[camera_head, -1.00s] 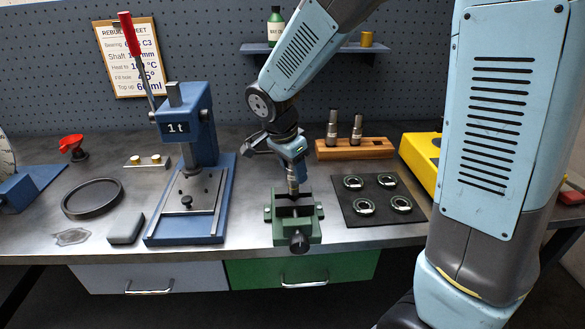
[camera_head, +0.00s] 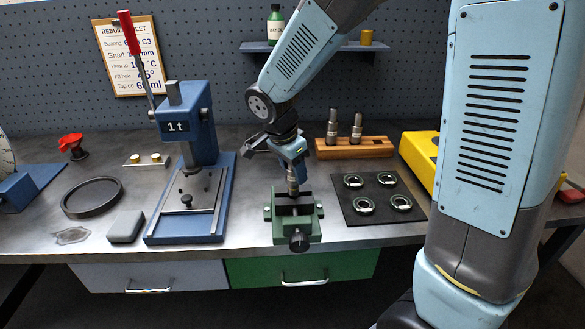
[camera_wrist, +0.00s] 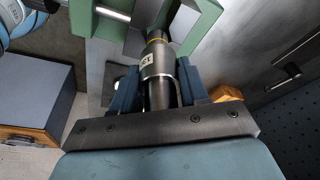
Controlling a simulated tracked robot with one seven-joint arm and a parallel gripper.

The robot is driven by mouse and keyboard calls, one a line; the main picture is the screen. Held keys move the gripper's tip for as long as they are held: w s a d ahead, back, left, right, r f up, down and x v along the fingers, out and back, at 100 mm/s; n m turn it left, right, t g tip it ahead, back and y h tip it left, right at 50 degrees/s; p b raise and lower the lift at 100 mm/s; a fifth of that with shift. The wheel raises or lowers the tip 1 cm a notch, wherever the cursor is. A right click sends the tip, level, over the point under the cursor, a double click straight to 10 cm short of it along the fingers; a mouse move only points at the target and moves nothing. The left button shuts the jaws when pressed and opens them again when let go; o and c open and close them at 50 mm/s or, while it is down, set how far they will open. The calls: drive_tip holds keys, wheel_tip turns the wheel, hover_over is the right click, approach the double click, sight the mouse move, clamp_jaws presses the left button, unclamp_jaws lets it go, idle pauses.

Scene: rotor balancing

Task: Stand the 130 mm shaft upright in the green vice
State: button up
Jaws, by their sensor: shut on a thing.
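The green vice (camera_head: 298,229) stands at the front edge of the bench, and its green jaws also show at the top of the wrist view (camera_wrist: 200,20). My gripper (camera_head: 293,165) points down right above the vice. In the wrist view its blue fingers (camera_wrist: 157,90) are shut on the shaft (camera_wrist: 157,62), a grey metal cylinder with a white printed label and a yellow band. The shaft looks upright in the head view (camera_head: 293,186), its lower end at the vice's jaw opening. I cannot tell whether it touches the vice's floor or jaws.
A blue press (camera_head: 190,150) stands left of the vice. A dark mat (camera_head: 375,213) with several bearings lies to the right. A wooden block (camera_head: 355,149) holding two shafts stands behind. A yellow case (camera_head: 420,160) is at the right.

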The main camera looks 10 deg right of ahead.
sight(294, 182)
drive_tip(key=shift+f, duration=2.05)
drive_tip(key=o, duration=1.3)
drive_tip(key=shift+c, duration=0.5)
drive_tip(key=shift+r, duration=4.5)
